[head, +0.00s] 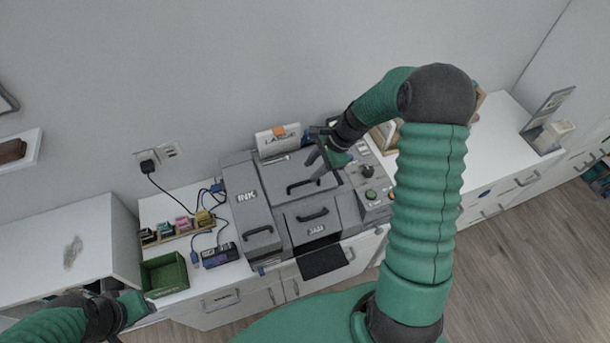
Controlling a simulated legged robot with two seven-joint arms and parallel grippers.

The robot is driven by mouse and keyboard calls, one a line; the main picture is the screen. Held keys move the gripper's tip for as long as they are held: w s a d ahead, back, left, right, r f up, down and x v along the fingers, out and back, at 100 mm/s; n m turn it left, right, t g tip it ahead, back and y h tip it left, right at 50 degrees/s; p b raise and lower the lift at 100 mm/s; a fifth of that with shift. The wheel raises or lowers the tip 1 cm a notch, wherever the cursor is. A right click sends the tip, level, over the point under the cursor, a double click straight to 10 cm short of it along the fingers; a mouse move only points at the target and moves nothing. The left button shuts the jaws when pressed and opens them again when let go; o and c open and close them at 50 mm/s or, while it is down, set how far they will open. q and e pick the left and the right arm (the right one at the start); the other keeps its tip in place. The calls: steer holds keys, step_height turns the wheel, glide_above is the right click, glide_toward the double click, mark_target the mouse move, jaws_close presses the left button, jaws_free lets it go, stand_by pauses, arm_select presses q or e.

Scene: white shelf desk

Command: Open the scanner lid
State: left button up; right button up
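The grey scanner machine (240,177) stands on the white desk against the wall. Its large flat lid (275,180) is down, with a dark bar handle (303,187) near the front edge. My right gripper (318,168) is over the right part of the lid, just behind and right of the handle. Its fingers look spread apart with nothing between them. Whether they touch the lid is unclear. My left gripper (128,308) is at the lower left, away from the machine, in front of the green bin. Its finger opening is hard to make out.
An INK compartment is on the machine's left, and a knob panel (371,190) on its right. A front drawer (313,215) has its own handle. A green bin (165,275), a cartridge rack (180,229) and cables lie left. A labelled box (278,139) stands behind.

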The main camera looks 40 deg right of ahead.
mark_target(305, 182)
steer(key=x, duration=0.5)
steer(key=shift+s+d+f+p, duration=0.25)
steer(key=shift+f+p, duration=0.05)
steer(key=shift+f, duration=0.2)
steer(key=shift+w+d+f, duration=0.2)
steer(key=shift+w+f, duration=0.05)
steer(key=shift+f, duration=0.1)
steer(key=shift+a, duration=0.2)
steer(key=shift+c, duration=0.4)
steer(key=shift+s+a+r, duration=0.1)
steer(key=shift+a+r, duration=0.1)
steer(key=shift+a, duration=0.1)
steer(key=c, duration=0.5)
jaws_close()
steer(key=shift+d, duration=0.25)
